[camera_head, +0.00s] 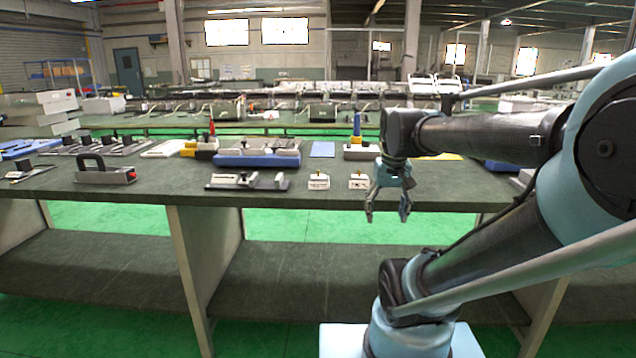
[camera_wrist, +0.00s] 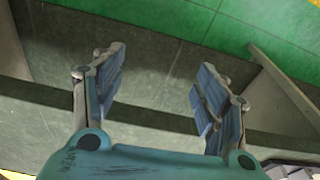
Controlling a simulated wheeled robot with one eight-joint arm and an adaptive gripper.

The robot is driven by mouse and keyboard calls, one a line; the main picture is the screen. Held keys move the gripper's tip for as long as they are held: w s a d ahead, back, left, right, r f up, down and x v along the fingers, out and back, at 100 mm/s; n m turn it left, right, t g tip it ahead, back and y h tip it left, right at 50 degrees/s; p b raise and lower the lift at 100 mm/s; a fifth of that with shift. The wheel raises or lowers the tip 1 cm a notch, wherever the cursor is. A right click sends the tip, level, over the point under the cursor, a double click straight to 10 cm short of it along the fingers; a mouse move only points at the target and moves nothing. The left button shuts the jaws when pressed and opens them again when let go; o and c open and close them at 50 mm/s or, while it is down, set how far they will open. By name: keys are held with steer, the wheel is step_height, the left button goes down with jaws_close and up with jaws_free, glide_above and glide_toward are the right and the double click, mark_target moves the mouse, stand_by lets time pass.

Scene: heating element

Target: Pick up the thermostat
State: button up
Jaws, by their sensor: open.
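My gripper (camera_head: 388,214) is open and empty, pointing down near the front edge of the workbench (camera_head: 440,192). In the wrist view, my gripper (camera_wrist: 160,62) has its two blue fingers wide apart with nothing between them. Two small white parts, a left one (camera_head: 318,182) and a right one (camera_head: 358,182), lie on the bench to the left of my gripper. Either may be the thermostat; they are too small to tell. The right one is nearest to my fingers but apart from them. Neither part is identifiable in the wrist view.
A flat fixture (camera_head: 247,181) lies left of the white parts, and a blue-based fixture (camera_head: 257,155) stands behind it. A black-handled block (camera_head: 104,172) is farther left. A blue pad (camera_head: 322,149) lies behind the white parts. Green floor (camera_head: 300,225) shows below the bench edge.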

steer(key=w+a+r, duration=0.4)
steer(key=w+r, duration=0.3)
steer(key=w+a+r, duration=0.5)
steer(key=w+r, duration=0.2)
step_height(320, 180, up, 5)
steer(key=g, duration=0.2)
glide_above(320, 177)
steer(key=w, duration=0.3)
steer(key=f, duration=1.1)
steer(key=shift+s+a+f, duration=0.25)
steer(key=shift+w+f, duration=0.15)
steer(key=shift+f, duration=2.45)
steer(key=c, duration=1.2)
